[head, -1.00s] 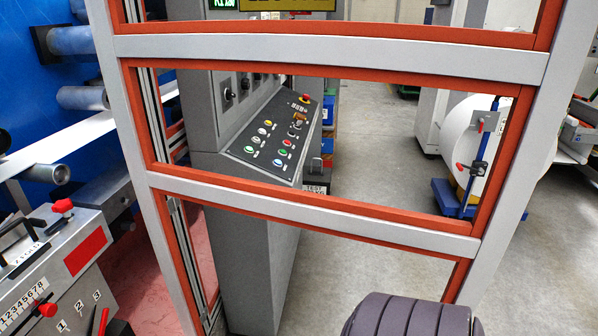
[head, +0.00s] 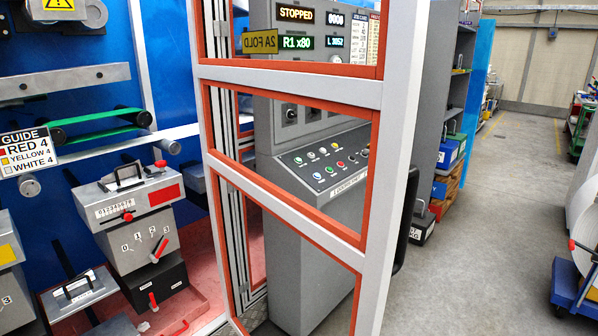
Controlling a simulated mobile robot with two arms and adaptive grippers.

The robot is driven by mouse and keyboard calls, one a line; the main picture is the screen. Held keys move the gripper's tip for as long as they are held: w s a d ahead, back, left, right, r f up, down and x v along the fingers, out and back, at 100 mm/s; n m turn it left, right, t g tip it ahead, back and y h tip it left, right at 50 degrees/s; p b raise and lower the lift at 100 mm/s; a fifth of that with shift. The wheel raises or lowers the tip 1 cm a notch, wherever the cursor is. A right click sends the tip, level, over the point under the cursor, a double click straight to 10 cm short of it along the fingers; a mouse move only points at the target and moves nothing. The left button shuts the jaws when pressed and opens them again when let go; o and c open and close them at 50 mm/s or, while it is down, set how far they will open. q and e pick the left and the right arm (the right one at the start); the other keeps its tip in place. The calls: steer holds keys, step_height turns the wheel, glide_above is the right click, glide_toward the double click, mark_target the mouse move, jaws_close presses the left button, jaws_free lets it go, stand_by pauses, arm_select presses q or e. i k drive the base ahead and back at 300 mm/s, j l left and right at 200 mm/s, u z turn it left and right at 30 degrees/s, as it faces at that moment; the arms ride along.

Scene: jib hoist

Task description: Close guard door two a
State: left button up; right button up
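The guard door (head: 396,150) is a tall light-grey frame with orange-red inner edging and see-through panels. It stands across the middle of the head view, at an angle to me. A yellow sign (head: 260,42) on its upper panel reads "2A FOLD" mirrored, so I see the door from its back. A black handle-like part (head: 406,222) shows behind its right upright. The door's left side is near a grey profile post (head: 240,240); its bottom is cut off. Neither of my grippers is in view.
A grey control console (head: 318,150) with a "STOPPED" display stands behind the door. At left is a blue machine wall with grey lever units (head: 140,215) over a red floor. Grey floor (head: 470,250) is clear at right, before a blue trolley (head: 572,285).

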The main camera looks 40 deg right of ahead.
mark_target(386, 95)
steer(key=k+l, duration=0.15)
steer(key=l, duration=0.2)
steer(key=k+l+u, duration=0.15)
steer(key=l, duration=0.25)
steer(key=k+l, duration=0.1)
steer(key=l, duration=0.25)
steer(key=k+l+u, duration=0.15)
steer(key=l, duration=0.2)
steer(key=l+u, duration=0.1)
steer(key=l, duration=1.35)
steer(key=i, duration=0.05)
